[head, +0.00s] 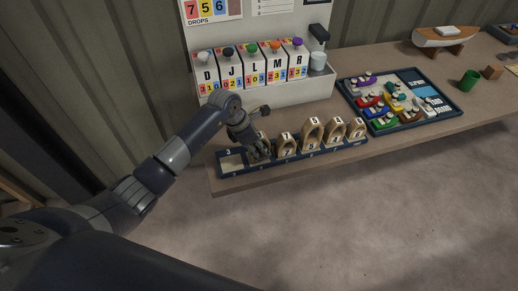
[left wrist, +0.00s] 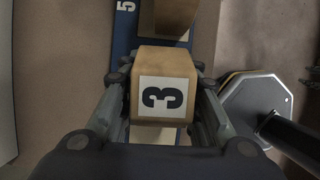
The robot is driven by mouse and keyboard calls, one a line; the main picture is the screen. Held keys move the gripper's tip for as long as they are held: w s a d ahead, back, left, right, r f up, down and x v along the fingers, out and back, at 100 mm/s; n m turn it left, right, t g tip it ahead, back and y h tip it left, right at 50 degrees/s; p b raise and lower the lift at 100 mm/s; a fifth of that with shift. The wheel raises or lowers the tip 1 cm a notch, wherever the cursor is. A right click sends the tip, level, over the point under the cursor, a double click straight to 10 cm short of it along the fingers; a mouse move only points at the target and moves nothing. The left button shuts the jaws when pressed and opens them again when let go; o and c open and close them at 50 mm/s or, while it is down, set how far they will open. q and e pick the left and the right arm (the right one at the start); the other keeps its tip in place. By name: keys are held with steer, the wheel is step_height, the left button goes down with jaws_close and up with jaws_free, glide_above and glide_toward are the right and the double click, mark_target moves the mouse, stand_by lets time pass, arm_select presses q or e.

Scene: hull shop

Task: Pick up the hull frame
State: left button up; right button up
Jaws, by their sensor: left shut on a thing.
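My left gripper (head: 258,151) is over the left part of the blue rack (head: 224,172). In the left wrist view, the fingers of the left gripper (left wrist: 162,84) are shut on both sides of a wooden hull frame (left wrist: 164,62) with a white label reading 3. In the head view the gripper mostly hides this frame, and I cannot tell whether it still touches the rack. Several other arched, numbered wooden hull frames stand upright in the rack to the right, the nearest marked 7 (head: 287,146).
Behind the rack stands a pale bin with lettered cards (head: 250,75). To the right lies a blue tray (head: 440,116) of coloured pieces, with a green cup (head: 469,80) and a model boat (head: 444,36) beyond. The rack sits near the bench's front edge.

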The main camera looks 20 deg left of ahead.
arm_select(q)
steer(key=shift+r+b, duration=0.3)
steer(key=shift+r, duration=0.2)
step_height(320, 180, up, 3)
steer(key=shift+w+a+f+b, duration=0.1)
steer(key=shift+f+b, duration=0.1)
steer(key=shift+b, duration=0.6)
steer(key=s+a+r+b, duration=0.1)
steer(key=s+b, duration=0.2)
steer(key=s, duration=1.3)
steer(key=shift+r+b, duration=0.2)
steer(key=shift+b, duration=0.2)
steer(key=shift+s+r, duration=0.1)
step_height(320, 180, up, 7)
steer(key=p, duration=0.4)
steer(key=shift+f, duration=0.2)
